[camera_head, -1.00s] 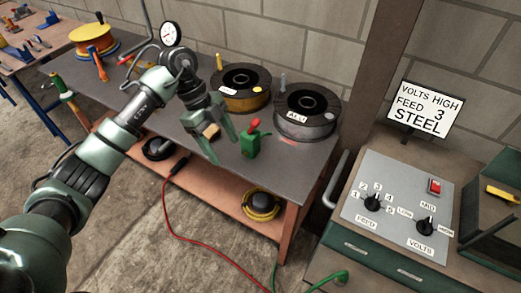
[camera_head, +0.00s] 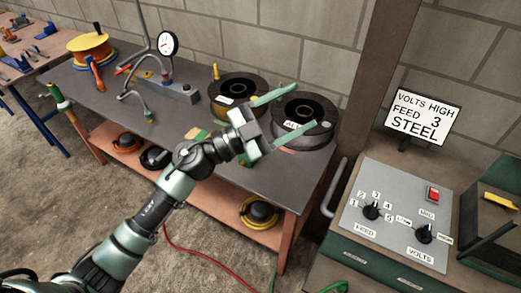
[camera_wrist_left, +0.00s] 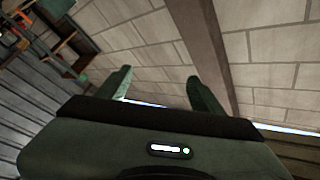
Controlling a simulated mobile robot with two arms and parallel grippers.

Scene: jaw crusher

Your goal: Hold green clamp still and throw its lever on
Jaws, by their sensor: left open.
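My left gripper (camera_head: 303,108) reaches over the bench from below, its pale green fingers spread wide and empty. The fingers point right, in front of the silver wire spool. The green clamp (camera_head: 245,162) is nearly all hidden behind my gripper and wrist; only a small green patch shows below the gripper. Its lever is hidden. In the left wrist view the two open fingers (camera_wrist_left: 161,86) show with only wall behind them and no clamp between them. My right gripper is not in view.
The silver spool (camera_head: 303,136) and the copper-coloured spool (camera_head: 225,113) stand at the back of the grey bench (camera_head: 290,185). A gauge (camera_head: 168,43) on a grey base stands further left. A control panel (camera_head: 395,215) and a sign (camera_head: 422,115) are at right.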

